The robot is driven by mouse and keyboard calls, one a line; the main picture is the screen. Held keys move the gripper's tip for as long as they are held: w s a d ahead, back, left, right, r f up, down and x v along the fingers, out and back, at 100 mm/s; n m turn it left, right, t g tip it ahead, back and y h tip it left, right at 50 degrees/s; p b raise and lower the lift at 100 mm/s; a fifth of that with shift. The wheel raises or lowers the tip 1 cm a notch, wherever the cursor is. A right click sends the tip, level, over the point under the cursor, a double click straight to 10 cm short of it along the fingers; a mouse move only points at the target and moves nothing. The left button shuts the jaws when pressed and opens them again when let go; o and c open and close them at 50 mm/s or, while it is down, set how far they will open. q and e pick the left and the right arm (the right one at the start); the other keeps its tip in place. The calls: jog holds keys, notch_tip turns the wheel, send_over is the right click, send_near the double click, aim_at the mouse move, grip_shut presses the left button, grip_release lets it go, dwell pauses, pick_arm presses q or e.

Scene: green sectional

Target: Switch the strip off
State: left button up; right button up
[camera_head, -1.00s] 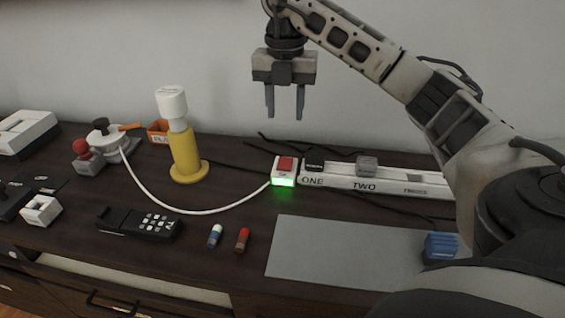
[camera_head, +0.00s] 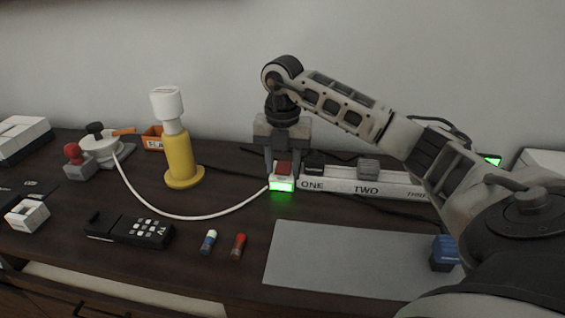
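The power strip (camera_head: 340,187) is a long white bar near the back of the desk, its sockets labelled ONE, TWO and THREE. At its left end is a red switch (camera_head: 284,168) on a white block, with a green light (camera_head: 281,185) glowing on the front. A black plug (camera_head: 314,163) and a grey plug (camera_head: 368,168) sit on the strip. My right gripper (camera_head: 282,176) points down at the switch end, its two fingers apart at either side of the red switch. I cannot tell whether they touch it. My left gripper is not in view.
A yellow lamp-like stand (camera_head: 180,160) with a white top is to the left. A white cable (camera_head: 200,216) curves to the strip. A black handset (camera_head: 130,230), two small cylinders, a grey mat (camera_head: 345,262) and a blue block (camera_head: 443,252) lie in front.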

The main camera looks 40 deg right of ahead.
jog(key=c, duration=0.7)
jog(key=p, duration=0.2)
jog(key=g+y+p, duration=0.1)
jog(key=shift+w+d+r+p, duration=0.15)
jog(key=shift+d+r+p, duration=0.05)
jog(key=shift+r+p, duration=0.2)
jog(key=shift+g+y, duration=0.3)
jog(key=shift+y, duration=0.1)
jog(key=shift+w+d+f+p, duration=0.1)
jog(key=shift+p, duration=0.35)
jog(key=shift+f+y, duration=0.15)
jog(key=shift+y, duration=0.15)
jog(key=o, duration=0.7)
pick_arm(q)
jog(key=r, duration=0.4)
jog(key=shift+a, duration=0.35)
